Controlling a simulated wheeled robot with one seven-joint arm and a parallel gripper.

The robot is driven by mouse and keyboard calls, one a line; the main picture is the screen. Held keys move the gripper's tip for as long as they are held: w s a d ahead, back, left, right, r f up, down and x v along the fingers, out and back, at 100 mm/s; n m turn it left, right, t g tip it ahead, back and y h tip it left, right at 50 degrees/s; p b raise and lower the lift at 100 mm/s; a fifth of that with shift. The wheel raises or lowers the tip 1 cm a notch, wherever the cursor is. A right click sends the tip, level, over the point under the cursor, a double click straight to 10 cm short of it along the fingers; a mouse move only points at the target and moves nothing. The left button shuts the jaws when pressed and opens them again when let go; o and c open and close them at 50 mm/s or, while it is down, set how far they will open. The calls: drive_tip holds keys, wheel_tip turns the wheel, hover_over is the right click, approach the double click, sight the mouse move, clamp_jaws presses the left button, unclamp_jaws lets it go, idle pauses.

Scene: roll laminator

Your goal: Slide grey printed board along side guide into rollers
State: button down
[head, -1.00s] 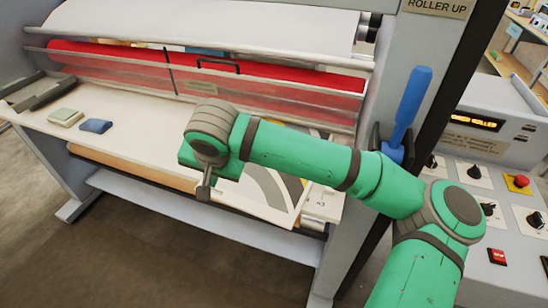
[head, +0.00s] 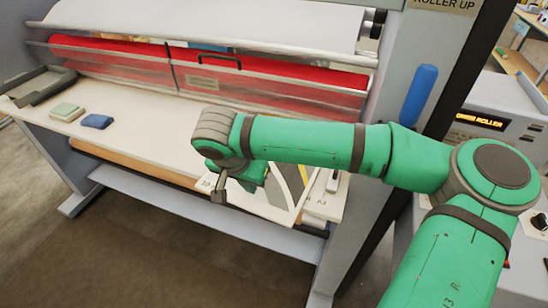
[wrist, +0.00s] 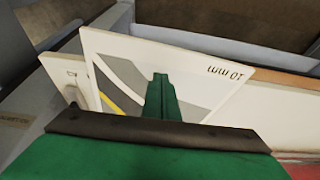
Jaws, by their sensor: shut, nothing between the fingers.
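The grey printed board (wrist: 205,75), white with grey curved bands, a yellow stripe and "10 mm" lettering, fills the middle of the wrist view. In the head view the board (head: 285,193) lies at the right end of the feed table, partly hidden behind my arm. My gripper (wrist: 160,95) is shut and empty, its green fingers in front of the board's printed face; I cannot tell whether they touch it. In the head view my gripper (head: 219,190) is over the table's front edge. The red rollers (head: 270,90) lie behind a clear guard. The side guide is not clearly made out.
A green-grey pad (head: 66,111) and a blue pad (head: 97,121) lie on the left of the feed table (head: 150,125). A grey tray (head: 40,88) is at its left end. A blue lever (head: 420,95) stands on the right frame, near my arm.

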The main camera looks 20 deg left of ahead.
sight(282, 204)
drive_tip(key=shift+f, duration=0.35)
drive_tip(key=shift+d+f, duration=0.1)
drive_tip(key=shift+f, duration=0.55)
idle(0.8)
drive_tip(key=shift+d, duration=0.1)
drive_tip(key=shift+w+d, duration=0.1)
drive_tip(key=shift+d, duration=1.8)
drive_tip(key=shift+d, duration=0.1)
drive_tip(key=shift+w+d+r, duration=0.1)
drive_tip(key=shift+d+r, duration=0.05)
drive_tip(key=shift+d, duration=0.9)
drive_tip(key=shift+w+d, duration=0.1)
drive_tip(key=shift+d, duration=0.75)
drive_tip(key=shift+d, duration=0.15)
